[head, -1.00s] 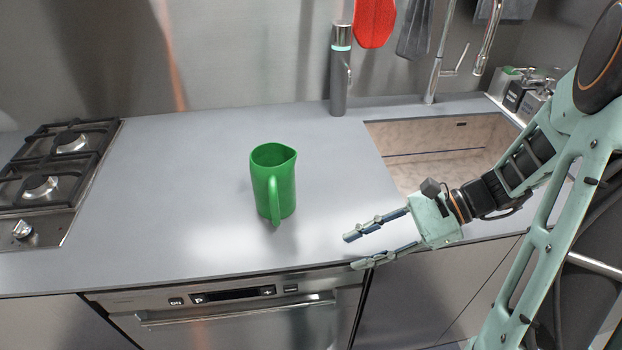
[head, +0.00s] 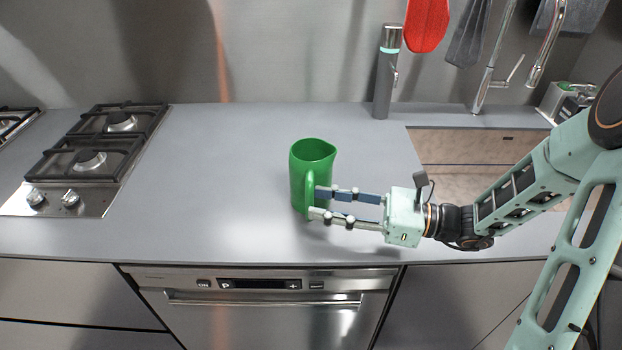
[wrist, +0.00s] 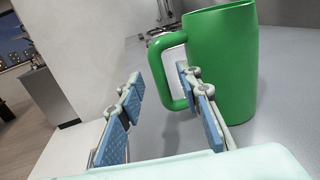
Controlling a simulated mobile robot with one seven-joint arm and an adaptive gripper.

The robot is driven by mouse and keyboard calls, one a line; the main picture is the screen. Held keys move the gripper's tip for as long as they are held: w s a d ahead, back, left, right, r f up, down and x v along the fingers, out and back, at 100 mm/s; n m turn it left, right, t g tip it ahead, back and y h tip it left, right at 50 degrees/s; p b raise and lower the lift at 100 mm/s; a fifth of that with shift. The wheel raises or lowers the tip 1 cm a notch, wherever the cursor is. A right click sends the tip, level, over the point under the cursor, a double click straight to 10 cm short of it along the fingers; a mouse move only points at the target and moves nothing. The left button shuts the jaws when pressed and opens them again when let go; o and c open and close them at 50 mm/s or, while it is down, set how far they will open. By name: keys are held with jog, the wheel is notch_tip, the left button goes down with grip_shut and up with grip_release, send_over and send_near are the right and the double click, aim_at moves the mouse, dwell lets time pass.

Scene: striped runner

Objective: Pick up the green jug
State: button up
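The green jug (head: 318,160) stands upright on the grey counter, with its handle toward the front in the head view. In the wrist view the jug (wrist: 225,62) is at the right, with its handle (wrist: 164,72) on its left side. My gripper (head: 316,203) is at the jug's handle side, pointing left. It is open, with a clear gap between its fingers. In the wrist view my gripper (wrist: 160,95) has one finger at the left and the other close to the handle and body. The handle lies roughly between the fingers; I cannot tell whether anything touches.
The grey counter (head: 220,190) is clear to the left of the jug up to the gas hob (head: 100,155). A grey bottle-like dispenser (head: 386,75) stands behind, at the back wall. The sink (head: 470,150) is at the right.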

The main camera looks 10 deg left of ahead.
aim_at(309, 201)
jog(key=a, duration=0.3)
jog(key=shift+s+a, duration=0.1)
jog(key=shift+a, duration=0.2)
grip_shut()
